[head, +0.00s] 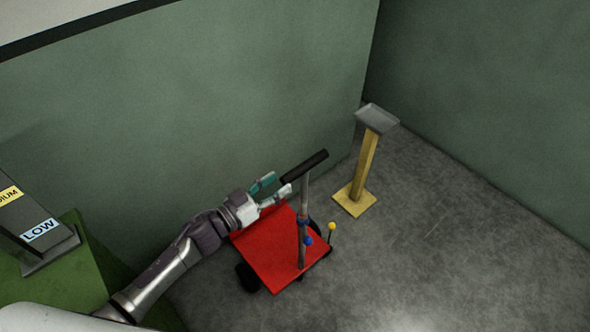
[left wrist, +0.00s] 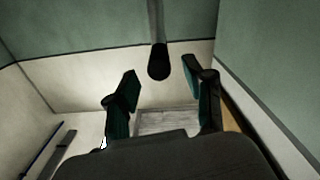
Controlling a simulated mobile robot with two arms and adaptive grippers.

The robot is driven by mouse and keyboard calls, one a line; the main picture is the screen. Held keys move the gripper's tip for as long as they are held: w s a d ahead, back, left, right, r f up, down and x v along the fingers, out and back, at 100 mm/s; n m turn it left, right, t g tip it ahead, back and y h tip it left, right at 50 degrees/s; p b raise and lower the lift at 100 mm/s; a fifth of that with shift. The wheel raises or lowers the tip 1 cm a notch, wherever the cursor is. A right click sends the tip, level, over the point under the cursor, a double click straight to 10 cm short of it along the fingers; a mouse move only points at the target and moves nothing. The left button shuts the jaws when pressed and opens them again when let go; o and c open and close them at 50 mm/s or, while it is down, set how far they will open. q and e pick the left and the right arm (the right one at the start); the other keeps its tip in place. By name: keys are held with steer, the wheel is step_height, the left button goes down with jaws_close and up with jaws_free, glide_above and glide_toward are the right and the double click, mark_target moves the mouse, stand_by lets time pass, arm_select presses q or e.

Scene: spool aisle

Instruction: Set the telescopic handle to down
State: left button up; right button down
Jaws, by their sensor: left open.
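The telescopic handle is a grey pole (head: 304,215) standing upright on a red cart (head: 265,250), with a black grip bar (head: 305,166) across its top. My left gripper (head: 277,187) is open and empty, just left of the grip bar's near end and above the cart. In the left wrist view the grip's round black end (left wrist: 159,62) shows beyond the gap between the open fingers (left wrist: 165,100), apart from them. My right gripper is not in view.
A yellow stand with a grey tray top (head: 377,119) stands right of the cart. A small yellow-topped post (head: 332,227) is at the cart's right edge. Green walls close in behind. A grey block labelled LOW (head: 40,230) is at left. Floor at right is clear.

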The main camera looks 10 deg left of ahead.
mark_target(295, 173)
arm_select(q)
steer(key=x, duration=0.6)
steer(key=shift+w+d, duration=0.15)
steer(key=shift+d, duration=0.1)
jaws_close()
